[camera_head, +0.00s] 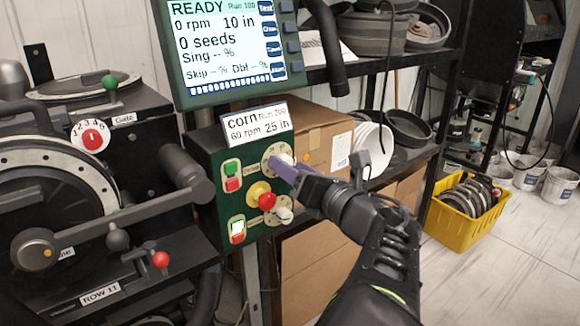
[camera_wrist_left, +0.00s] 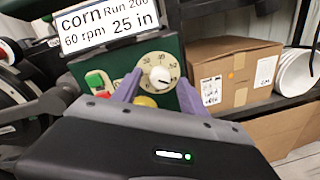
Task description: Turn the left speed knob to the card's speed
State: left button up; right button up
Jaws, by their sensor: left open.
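The green control box (camera_head: 210,155) carries an upper dial (camera_head: 268,155) with a pale knob (camera_head: 286,159) and a lower pale knob (camera_head: 284,214). The card (camera_head: 257,123) above reads corn, Run 200, 60 rpm, 25 in. My left gripper (camera_head: 287,172) is open in front of the upper dial, its purple fingers partly covering it. In the left wrist view the white upper knob (camera_wrist_left: 160,77) shows between the two open fingers (camera_wrist_left: 158,95), on a cream dial with small numbers. I cannot tell whether the fingers touch it. The knob's exact setting is too small to read.
The screen (camera_head: 228,45) reads READY, 0 rpm, 10 in, 0 seeds. A red button (camera_head: 267,201) on a yellow base sits close below the upper dial. Green and red switches (camera_head: 232,175) are at its left. A cardboard box (camera_head: 318,140) stands behind, right of the panel.

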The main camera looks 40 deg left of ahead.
pick_arm(q)
jog(key=v, duration=0.7)
dwell(0.4)
